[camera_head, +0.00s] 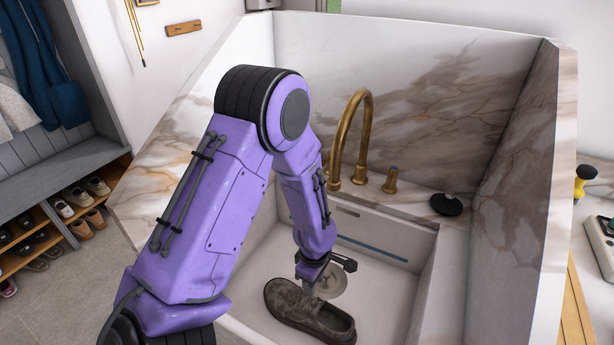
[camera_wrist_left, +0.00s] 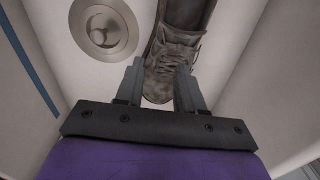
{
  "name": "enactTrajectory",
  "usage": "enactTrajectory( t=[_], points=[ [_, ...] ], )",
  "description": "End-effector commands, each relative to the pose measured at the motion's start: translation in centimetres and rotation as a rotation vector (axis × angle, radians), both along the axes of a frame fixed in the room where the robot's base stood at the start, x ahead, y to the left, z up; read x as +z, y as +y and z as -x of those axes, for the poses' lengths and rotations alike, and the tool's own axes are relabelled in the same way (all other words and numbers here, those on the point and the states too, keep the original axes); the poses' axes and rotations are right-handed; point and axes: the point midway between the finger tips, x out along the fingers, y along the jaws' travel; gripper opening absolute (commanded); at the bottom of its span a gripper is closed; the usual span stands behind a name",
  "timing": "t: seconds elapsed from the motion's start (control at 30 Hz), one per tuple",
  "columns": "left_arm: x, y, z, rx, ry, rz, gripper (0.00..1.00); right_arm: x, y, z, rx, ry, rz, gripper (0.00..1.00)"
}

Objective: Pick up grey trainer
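The grey trainer (camera_head: 290,303) lies on the floor of the white sink (camera_head: 396,290), a dark grey-brown shoe. My left gripper (camera_head: 309,288) reaches down into the sink just above the trainer. In the left wrist view the trainer (camera_wrist_left: 179,50) shows its laces, with one end between the two fingers. The left gripper (camera_wrist_left: 161,78) has its fingers apart; the right-hand finger overlaps the shoe in the picture. I cannot tell whether either finger touches it. My right gripper is not in view.
A round drain (camera_head: 331,284) lies beside the trainer. A brass tap (camera_head: 364,125) and a brass handle (camera_head: 391,180) stand at the back. High marbled walls (camera_head: 515,160) enclose the sink. A black round object (camera_head: 446,204) sits on the ledge. Shoe shelves (camera_head: 60,225) stand at left.

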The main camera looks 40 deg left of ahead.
Motion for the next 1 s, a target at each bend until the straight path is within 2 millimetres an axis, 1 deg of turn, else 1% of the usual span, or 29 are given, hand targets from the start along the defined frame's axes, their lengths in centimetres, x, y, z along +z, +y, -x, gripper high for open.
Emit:
enactTrajectory(
  t=[0.03, 0.1, 0.27, 0.5, 0.6, 0.8, 0.83, 0.87, 0.9, 0.93, 1.0],
  points=[
    [-1.2, 0.0, 0.1, 0.001, 0.004, 0.001, 0.38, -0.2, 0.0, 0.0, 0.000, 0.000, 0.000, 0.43],
    [-2.4, 0.0, 0.1, -0.001, 0.004, 0.001, 0.38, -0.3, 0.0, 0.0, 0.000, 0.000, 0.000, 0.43],
    [-4.3, 0.0, 0.0, -0.001, 0.002, 0.001, 0.38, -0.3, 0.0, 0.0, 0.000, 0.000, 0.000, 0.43],
    [-8.4, 0.5, 0.1, -0.003, 0.002, 0.001, 0.38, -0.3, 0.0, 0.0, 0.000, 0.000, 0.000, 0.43],
    [-9.2, 0.5, 0.0, -0.002, 0.000, 0.001, 0.38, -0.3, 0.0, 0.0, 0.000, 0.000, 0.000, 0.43],
    [-9.3, 0.5, 0.0, -0.002, -0.001, 0.001, 0.38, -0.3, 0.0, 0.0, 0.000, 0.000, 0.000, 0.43],
    [-9.3, 0.5, 0.0, -0.002, -0.001, 0.001, 0.31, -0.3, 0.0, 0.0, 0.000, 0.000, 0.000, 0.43],
    [-9.3, 0.5, 0.0, -0.002, -0.001, 0.001, 0.21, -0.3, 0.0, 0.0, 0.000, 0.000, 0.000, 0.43],
    [-9.3, 0.5, 0.0, -0.002, -0.001, 0.001, 0.08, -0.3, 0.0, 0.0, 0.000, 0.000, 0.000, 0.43],
    [-9.3, 0.5, 0.0, -0.002, -0.001, 0.001, 0.00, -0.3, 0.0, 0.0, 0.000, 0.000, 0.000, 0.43],
    [-9.3, 0.5, 0.0, -0.002, 0.000, 0.001, 0.00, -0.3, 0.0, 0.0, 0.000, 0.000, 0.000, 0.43]
  ],
)
